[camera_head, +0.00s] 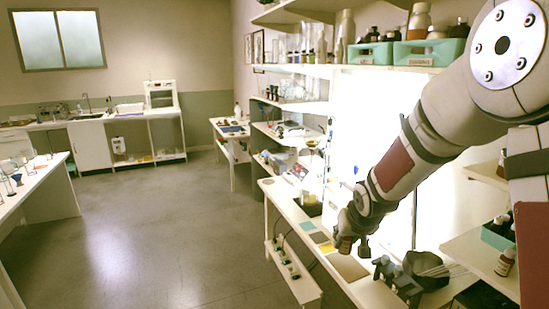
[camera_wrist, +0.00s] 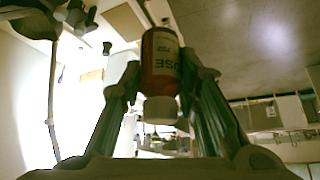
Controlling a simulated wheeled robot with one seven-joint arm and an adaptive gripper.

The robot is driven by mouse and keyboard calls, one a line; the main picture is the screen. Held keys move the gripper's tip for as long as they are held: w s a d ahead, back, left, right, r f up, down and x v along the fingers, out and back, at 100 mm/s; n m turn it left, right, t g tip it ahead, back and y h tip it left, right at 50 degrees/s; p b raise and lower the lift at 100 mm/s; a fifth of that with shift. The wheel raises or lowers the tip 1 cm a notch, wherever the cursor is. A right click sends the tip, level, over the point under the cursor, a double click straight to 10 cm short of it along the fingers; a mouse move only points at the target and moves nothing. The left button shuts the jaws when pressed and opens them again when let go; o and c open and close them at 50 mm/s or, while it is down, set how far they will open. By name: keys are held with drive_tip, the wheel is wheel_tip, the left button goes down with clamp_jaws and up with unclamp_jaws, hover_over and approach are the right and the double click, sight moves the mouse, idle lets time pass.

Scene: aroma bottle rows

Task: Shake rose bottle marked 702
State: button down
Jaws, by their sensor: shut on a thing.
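A red-brown rose bottle (camera_wrist: 160,62) with a white cap (camera_wrist: 160,108) is between the two fingers of my gripper (camera_wrist: 163,90) in the wrist view. Its white label shows "OSE" and what looks like "702"; part of the label is turned away. The cap is toward the bottom of that picture. In the head view my gripper (camera_head: 352,240) is above the bench along the right wall, shut on the bottle, which shows there as a small reddish shape (camera_head: 345,244).
The bench (camera_head: 377,292) carries flat coloured mats (camera_head: 318,237) and a dark grey stand (camera_head: 398,277) close to my gripper. Shelves with green bins (camera_head: 371,53) hang above. Another small bottle (camera_head: 505,262) stands on the right shelf. The floor (camera_head: 170,235) at left is open.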

sight(346, 253)
wheel_tip(346, 253, down, 6)
drive_tip(key=shift+f, duration=0.15)
drive_tip(key=shift+s, duration=0.1)
idle(0.4)
drive_tip(key=shift+f, duration=0.1)
idle(0.5)
